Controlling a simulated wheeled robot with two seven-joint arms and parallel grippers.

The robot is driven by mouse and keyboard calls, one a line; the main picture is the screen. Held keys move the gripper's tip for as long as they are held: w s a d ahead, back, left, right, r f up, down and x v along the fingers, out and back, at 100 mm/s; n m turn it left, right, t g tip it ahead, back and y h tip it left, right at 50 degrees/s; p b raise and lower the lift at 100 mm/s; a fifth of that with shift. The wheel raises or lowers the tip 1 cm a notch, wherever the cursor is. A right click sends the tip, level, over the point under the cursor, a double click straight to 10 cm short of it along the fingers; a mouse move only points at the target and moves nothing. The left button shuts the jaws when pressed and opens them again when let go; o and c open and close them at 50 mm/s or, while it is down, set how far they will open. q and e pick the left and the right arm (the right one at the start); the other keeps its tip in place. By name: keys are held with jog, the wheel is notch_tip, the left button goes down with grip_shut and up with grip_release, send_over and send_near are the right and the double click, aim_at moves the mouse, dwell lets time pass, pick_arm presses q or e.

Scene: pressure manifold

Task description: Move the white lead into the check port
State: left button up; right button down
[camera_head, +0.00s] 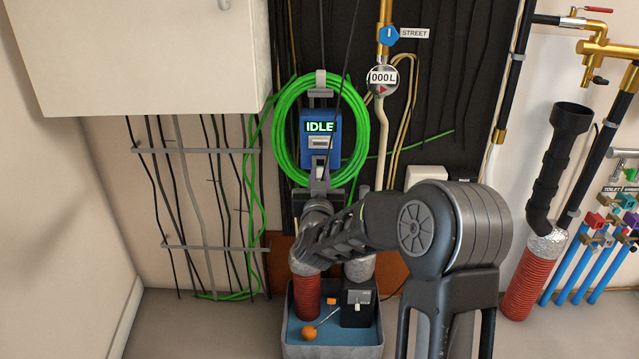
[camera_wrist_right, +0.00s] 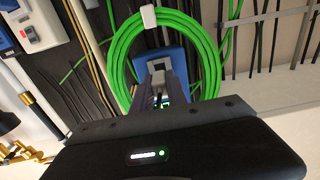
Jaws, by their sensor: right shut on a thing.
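A blue device (camera_head: 334,152) with a screen reading IDLE hangs on the dark wall panel, inside a coil of green hose. A grey-white fitting (camera_head: 318,143) sits on its front, below the screen. My right gripper (camera_head: 320,176) is just below and in front of the device, shut on a small pale piece that looks like the white lead's end, mostly hidden by the fingers. In the right wrist view my gripper (camera_wrist_right: 160,92) points at the blue device (camera_wrist_right: 173,57). I cannot tell whether the held end touches it. The check port is not clearly identifiable. My left gripper is out of view.
The green hose coil (camera_head: 281,125) surrounds the device closely. A grey bin (camera_head: 330,351) below holds a black box (camera_head: 358,309) and an orange ball (camera_head: 309,333). A round meter (camera_head: 382,80) and pipes stand to the right. A white cabinet (camera_head: 140,55) overhangs at left.

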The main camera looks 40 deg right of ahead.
aim_at(320, 171)
jog(key=shift+x, duration=1.3)
jog(key=shift+b, duration=0.3)
dwell(1.1)
jog(key=shift+w+d+r, duration=0.1)
jog(key=shift+w+d, duration=0.2)
jog(key=shift+w, duration=0.15)
dwell(0.7)
jog(key=c, duration=1.2)
grip_release()
jog(key=shift+c, duration=0.2)
jog(key=shift+s+a, duration=0.1)
jog(key=shift+s, duration=0.05)
jog(key=p+v, duration=0.1)
jog(key=v, duration=0.6)
jog(key=shift+s, duration=0.2)
